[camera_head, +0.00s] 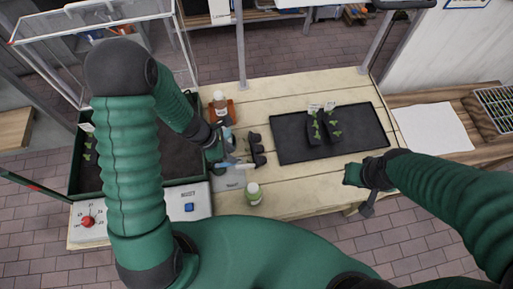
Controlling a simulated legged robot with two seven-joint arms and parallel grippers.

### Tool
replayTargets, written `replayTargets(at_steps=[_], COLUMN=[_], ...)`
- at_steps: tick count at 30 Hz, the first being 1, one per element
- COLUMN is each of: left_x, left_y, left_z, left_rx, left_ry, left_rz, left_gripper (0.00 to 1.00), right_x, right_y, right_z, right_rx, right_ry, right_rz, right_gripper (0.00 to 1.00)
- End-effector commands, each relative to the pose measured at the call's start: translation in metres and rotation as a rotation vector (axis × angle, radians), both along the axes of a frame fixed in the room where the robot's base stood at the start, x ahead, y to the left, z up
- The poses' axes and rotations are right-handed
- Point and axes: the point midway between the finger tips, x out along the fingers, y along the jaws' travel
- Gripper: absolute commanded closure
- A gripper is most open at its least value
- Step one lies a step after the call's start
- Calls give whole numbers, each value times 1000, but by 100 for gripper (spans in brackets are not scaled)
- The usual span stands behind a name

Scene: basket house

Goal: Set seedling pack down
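Two dark seedling packs with small green plants stand side by side on the black tray: the left pack (313,129) and the right pack (332,126). Each has a white label at its far end. My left gripper (216,150) is low over the left part of the table, apart from the packs. Its fingers are small and dark here, so its opening is unclear. My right gripper (356,175) is near the table's front edge, just in front of the black tray. Whether its fingers are open or shut does not show.
The black tray (362,126) has bare room right of the packs. A green-rimmed planter (74,165) is at left. White paper (432,128) lies at right.

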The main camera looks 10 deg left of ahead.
Motion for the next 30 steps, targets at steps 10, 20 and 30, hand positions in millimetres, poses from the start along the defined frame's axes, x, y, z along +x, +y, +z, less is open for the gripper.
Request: replayTargets(at_steps=[10,20,30], left_x=[11,16,17], left_y=[-28,-45,-48], left_z=[-75,-119,-125], left_rx=[0,1,1], left_ry=[-1,0,-3], left_rz=[-5,-7,-6], left_gripper=[71,71,77], right_x=[0,0,0], right_y=[0,0,0], right_z=[-25,-31,-31], right_rx=[0,0,0], right_ry=[0,0,0], right_rz=[0,0,0], right_gripper=[75,75,75])
